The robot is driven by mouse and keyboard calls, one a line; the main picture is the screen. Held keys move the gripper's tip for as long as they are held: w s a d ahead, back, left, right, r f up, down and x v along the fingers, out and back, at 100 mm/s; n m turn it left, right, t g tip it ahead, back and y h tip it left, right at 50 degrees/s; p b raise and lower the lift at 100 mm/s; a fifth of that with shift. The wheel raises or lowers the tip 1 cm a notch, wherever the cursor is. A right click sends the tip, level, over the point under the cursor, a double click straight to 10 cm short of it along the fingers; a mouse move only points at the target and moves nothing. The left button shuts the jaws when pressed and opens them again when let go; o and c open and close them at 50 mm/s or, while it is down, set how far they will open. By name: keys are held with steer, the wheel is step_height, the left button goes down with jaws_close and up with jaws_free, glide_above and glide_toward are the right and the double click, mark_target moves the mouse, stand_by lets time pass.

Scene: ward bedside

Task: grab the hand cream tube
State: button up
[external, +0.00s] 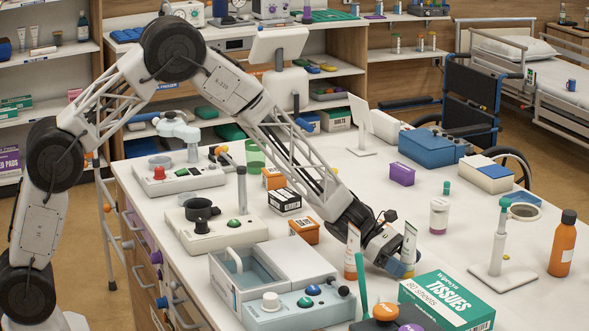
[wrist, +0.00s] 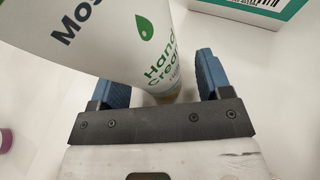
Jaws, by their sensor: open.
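The hand cream tube (wrist: 150,45) is white with green lettering and a green leaf mark. In the wrist view its lower end stands between the two blue fingertips of my gripper (wrist: 157,85), with a gap visible at the right finger. The left finger is partly hidden behind the tube, so contact there cannot be told. In the external view my gripper (external: 397,264) is low over the table, at a tube (external: 409,241) that stands upright and looks like the hand cream. My gripper is open.
Another upright tube (external: 352,250) with an orange end stands just left of my gripper. A green and white tissue box (external: 447,300) lies close in front and right. A pale blue-grey device (external: 300,302) is at the left. A white bottle (external: 439,215) stands behind.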

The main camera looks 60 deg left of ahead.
mark_target(410, 226)
steer(key=shift+c, duration=0.5)
steer(key=c, duration=1)
steer(key=shift+r, duration=0.15)
step_height(410, 226, up, 10)
steer(key=shift+f, duration=0.1)
